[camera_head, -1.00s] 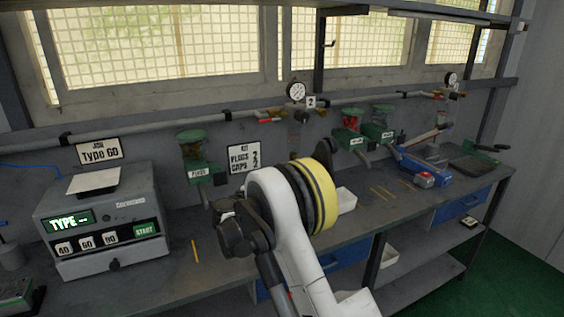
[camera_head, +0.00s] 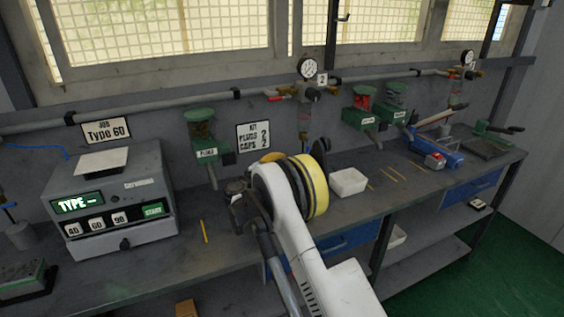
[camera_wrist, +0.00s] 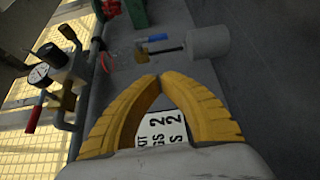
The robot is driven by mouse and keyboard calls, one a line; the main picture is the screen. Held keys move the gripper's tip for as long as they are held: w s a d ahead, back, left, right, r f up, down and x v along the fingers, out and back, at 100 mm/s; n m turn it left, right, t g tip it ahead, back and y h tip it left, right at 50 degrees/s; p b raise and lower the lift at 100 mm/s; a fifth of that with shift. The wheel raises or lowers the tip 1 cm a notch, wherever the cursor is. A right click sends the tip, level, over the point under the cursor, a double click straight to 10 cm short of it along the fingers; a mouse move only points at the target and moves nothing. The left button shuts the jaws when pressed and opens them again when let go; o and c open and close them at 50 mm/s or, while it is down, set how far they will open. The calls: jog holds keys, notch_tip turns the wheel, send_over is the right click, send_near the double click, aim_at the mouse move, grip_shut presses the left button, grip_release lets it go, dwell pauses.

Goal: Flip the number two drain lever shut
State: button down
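The number two station has a round gauge (camera_head: 308,68), a "2" tag (camera_head: 322,78) and a red handle (camera_head: 279,97) on the wall pipe. In the sideways wrist view, gauges (camera_wrist: 40,75) and a red handle (camera_wrist: 33,115) show at left. A small blue lever (camera_wrist: 152,38) on a dark and brass fitting shows beyond my fingers, between a clear bowl (camera_wrist: 110,60) and a grey cylinder (camera_wrist: 208,42). My gripper's yellow fingers (camera_wrist: 159,78) meet at the tips, empty, and look apart from the lever. In the head view my wrist hides the area below the station's bowl.
A "KIT plugs 2 caps 2" sign (camera_head: 253,136) hangs behind my gripper. Green dispensers (camera_head: 205,150) stand on both sides. A white tray (camera_head: 348,182) sits right of my wrist. The Type machine (camera_head: 110,200) stands at left.

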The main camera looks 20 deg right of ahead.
jog(key=w+d+b, duration=0.2)
jog(key=w+d, duration=0.1)
jog(key=d, duration=0.6)
jog(key=shift+d, duration=0.2)
jog(key=shift+w, duration=0.1)
